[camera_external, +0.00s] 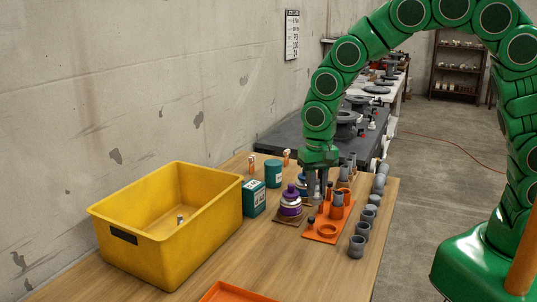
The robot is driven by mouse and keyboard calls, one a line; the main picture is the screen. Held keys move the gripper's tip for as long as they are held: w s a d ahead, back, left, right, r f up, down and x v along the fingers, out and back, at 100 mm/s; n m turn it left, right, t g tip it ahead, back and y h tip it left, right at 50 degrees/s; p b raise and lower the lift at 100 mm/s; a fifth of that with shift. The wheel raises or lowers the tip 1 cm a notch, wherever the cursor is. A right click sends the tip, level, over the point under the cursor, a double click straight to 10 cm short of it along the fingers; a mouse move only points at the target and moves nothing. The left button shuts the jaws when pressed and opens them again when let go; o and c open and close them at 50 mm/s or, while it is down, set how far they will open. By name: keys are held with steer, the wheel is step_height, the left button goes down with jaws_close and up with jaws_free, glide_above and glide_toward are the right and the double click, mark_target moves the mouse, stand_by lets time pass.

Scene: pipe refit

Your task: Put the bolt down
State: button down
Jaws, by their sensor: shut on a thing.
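My gripper (318,190) points straight down over the wooden table, at the back edge of the orange plate (322,238). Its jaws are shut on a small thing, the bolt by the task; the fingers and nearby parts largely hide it. A small dark upright peg (311,221) stands at the left edge of the orange plate. Whether the held bolt touches anything below is too small to tell.
A row of grey pipe fittings (357,246) lines the right table edge. A purple stacked part (290,204), a green box (254,198) and a teal can (273,173) stand left of my gripper. A yellow bin (205,258) and an orange tray (232,292) are nearer.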

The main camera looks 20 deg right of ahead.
steer(key=w+d, duration=0.2)
steer(key=w, duration=0.2)
steer(key=w+d, duration=0.5)
steer(key=w, duration=0.2)
steer(key=shift+w+d+f, duration=0.2)
steer(key=shift+w+f, duration=0.15)
steer(key=shift+f, duration=0.05)
steer(key=w+d+f, duration=0.1)
steer(key=w+d, duration=0.7)
steer(key=d, duration=0.4)
steer(key=w+d+f, duration=0.1)
steer(key=w+d, duration=0.7)
steer(key=d, duration=0.4)
steer(key=d+f, duration=0.1)
steer(key=d, duration=0.9)
steer(key=shift+s+d+f, duration=0.15)
steer(key=shift+s+f, duration=0.1)
steer(key=shift+s, duration=0.2)
